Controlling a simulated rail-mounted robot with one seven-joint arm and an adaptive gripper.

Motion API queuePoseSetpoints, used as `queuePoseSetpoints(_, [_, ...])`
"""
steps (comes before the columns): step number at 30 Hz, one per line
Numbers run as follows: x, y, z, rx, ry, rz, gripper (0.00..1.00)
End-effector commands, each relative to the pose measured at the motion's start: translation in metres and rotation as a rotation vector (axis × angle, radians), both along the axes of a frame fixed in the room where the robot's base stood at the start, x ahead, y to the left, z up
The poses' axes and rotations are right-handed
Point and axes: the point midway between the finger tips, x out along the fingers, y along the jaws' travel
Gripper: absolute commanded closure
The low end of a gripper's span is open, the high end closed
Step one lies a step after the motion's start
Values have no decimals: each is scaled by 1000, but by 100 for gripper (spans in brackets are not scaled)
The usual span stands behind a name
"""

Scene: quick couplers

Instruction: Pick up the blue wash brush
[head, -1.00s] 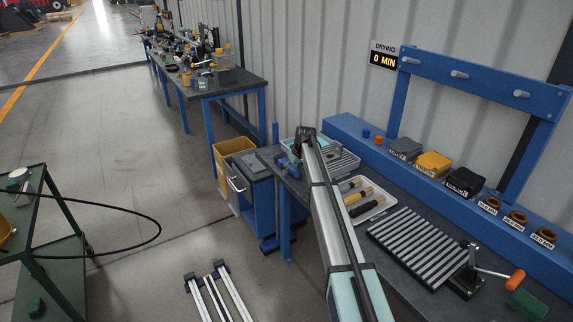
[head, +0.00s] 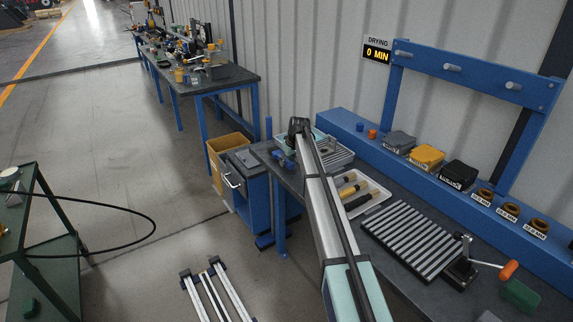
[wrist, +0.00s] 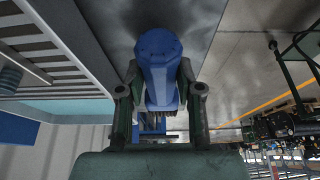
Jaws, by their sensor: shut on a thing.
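The blue wash brush (wrist: 160,65) fills the middle of the wrist view, with a thick rounded blue body and what look like dark bristles at its lower edge. My gripper (wrist: 160,88) has one finger on each side of it and is shut on it. In the head view a small patch of blue (head: 281,146) shows beside the end of my arm, over the far end of the bench; it appears to be the brush. My gripper's fingers are mostly hidden there by the arm.
A light-blue-rimmed tub (head: 319,136) and a grey slatted tray (head: 337,157) lie by the arm's end. A white tray (head: 375,199) holds several handled tools. A ribbed rack (head: 410,238) with an orange-handled crank stands nearer. A blue cart (head: 255,200) stands left of the bench.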

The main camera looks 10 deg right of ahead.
Motion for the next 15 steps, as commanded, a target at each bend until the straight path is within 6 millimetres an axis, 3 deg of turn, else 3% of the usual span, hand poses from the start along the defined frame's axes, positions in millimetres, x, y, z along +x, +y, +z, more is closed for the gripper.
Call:
queuePoseSetpoints(5, [1, 0, 28, 0, -3, 1, 99])
queuePoseSetpoints(15, [2, 0, 117, 0, -3, 0, 99])
